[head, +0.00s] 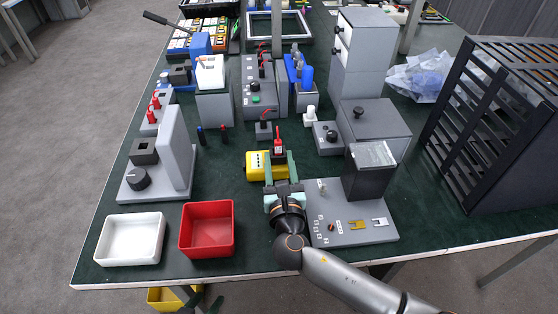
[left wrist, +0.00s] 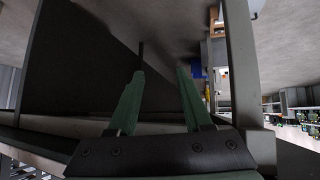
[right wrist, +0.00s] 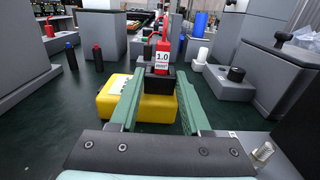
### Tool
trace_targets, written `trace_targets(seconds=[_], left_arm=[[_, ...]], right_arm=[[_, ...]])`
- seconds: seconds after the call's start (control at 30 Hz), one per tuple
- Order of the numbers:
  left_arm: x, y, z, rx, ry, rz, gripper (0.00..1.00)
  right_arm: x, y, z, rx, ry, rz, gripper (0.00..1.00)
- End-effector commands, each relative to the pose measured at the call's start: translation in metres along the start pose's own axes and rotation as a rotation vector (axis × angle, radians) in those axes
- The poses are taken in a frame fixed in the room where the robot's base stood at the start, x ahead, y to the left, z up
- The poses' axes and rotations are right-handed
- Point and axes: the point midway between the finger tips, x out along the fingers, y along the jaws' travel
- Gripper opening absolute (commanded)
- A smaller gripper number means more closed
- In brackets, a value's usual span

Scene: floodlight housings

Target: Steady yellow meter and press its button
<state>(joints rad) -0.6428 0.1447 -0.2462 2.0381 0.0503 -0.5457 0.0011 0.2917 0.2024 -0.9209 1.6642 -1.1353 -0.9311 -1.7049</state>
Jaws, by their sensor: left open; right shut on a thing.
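The yellow meter (head: 256,167) sits on the green table, with a light panel on its top; it also shows in the right wrist view (right wrist: 150,106). My right gripper (head: 279,165) is over the meter's right part. Its fingers (right wrist: 160,76) are shut on a dark block with a red upright top (right wrist: 163,48) labelled "1.0 mm²". The fingers and this block hide part of the meter, and I cannot tell whether they touch it. I cannot make out the button. My left gripper (left wrist: 160,85) is open and empty, below the table's front edge; its fingers partly show in the head view (head: 201,300).
A white bin (head: 131,239) and a red bin (head: 208,230) stand at the front left. A grey fixture with switches (head: 350,222) is right of my right gripper. A small grey block with a red lever (head: 264,130) is just behind the meter. A black slatted crate (head: 490,130) stands right.

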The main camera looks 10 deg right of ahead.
Motion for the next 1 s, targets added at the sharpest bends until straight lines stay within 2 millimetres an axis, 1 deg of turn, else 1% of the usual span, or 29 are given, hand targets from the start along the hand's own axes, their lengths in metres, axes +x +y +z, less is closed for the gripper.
trace_targets(seconds=[0.23,0.27,0.7,1.0], left_arm=[[0.0,0.0,0.0001,0.0,0.0,0.0,0.5],[0.0,0.0,0.0001,0.0,0.0,0.0,0.49],[0.0001,0.0,0.0002,0.0,0.0,0.0,0.0],[0.0001,0.0,0.0002,0.0,0.0,0.0,0.0]], right_arm=[[0.0001,0.0,0.0005,0.001,-0.001,0.0,0.0],[0.0001,0.0,0.0005,0.001,-0.001,0.0,0.0],[0.0002,0.0,0.0006,0.001,-0.001,0.0,0.0],[0.0002,0.0,0.0006,0.001,-0.001,0.0,0.0]])
